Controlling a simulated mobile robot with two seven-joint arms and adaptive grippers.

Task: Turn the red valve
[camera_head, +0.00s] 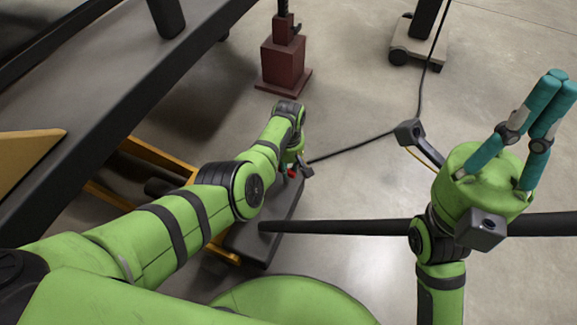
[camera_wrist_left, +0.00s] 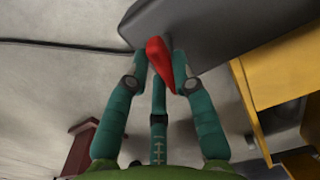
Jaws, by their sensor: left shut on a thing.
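The red valve (camera_wrist_left: 163,62) shows in the left wrist view as a red, tapered handle at the end of a dark grey body (camera_wrist_left: 220,25). My left gripper (camera_wrist_left: 160,70) has its teal fingers on both sides of the handle and is shut on it. In the head view only a small red bit of the valve (camera_head: 292,173) shows below my left wrist, by the left gripper (camera_head: 298,170). My right gripper (camera_head: 553,95) is raised at the right, well away from the valve. Its two visible teal fingers lie close together; nothing is seen between them.
A yellow frame (camera_head: 158,154) lies left of the valve, with a dark grey beam (camera_head: 100,110) beyond it. A dark red stand (camera_head: 284,62) is behind. A black cable (camera_head: 365,145) runs over the floor to a wheeled base (camera_head: 420,45). Concrete floor (camera_head: 350,70) is open between.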

